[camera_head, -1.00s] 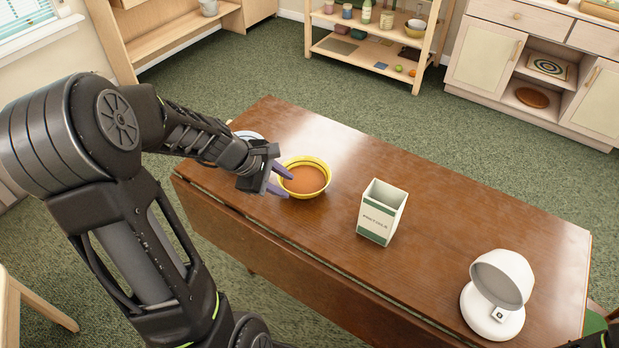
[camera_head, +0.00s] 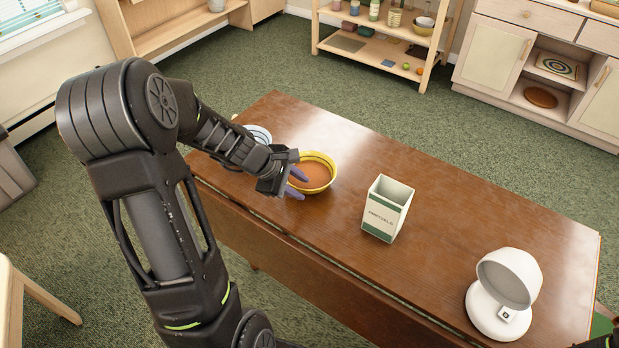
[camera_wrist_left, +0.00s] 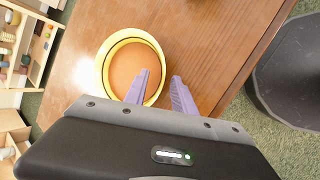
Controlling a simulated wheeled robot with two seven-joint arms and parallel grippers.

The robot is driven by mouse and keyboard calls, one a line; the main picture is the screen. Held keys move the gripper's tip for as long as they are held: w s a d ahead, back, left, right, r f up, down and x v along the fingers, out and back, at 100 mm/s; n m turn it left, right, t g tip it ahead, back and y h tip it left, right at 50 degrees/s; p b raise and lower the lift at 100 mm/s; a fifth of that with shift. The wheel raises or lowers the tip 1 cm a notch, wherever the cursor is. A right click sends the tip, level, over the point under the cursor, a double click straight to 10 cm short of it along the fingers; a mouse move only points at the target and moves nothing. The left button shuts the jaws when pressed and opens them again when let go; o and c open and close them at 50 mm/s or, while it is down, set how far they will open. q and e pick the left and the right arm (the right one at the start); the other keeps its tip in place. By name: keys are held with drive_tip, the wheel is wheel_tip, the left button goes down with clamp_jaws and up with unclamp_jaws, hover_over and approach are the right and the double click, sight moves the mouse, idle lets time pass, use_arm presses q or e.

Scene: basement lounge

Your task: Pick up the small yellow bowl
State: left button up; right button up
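The small yellow bowl (camera_head: 330,178) stands upright on the wooden table (camera_head: 445,210), with an orange-brown inside. It also shows in the left wrist view (camera_wrist_left: 104,72). My left gripper (camera_head: 303,187) is at the bowl's near left side, its purple fingers spread apart with nothing clamped. In the left wrist view the gripper (camera_wrist_left: 160,76) has one finger overlapping the bowl's inside and the other outside the rim, over bare table. I cannot tell whether a finger touches the bowl.
A white and green box (camera_head: 387,208) stands right of the bowl, and a white rounded device (camera_head: 500,310) is at the table's right end. A blue-white dish (camera_head: 257,134) lies behind my left wrist. The table between bowl and box is clear.

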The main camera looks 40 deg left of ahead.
use_arm(q)
drive_tip(key=shift+x, duration=1.05)
drive_tip(key=shift+c, duration=0.5)
clamp_jaws()
idle(0.5)
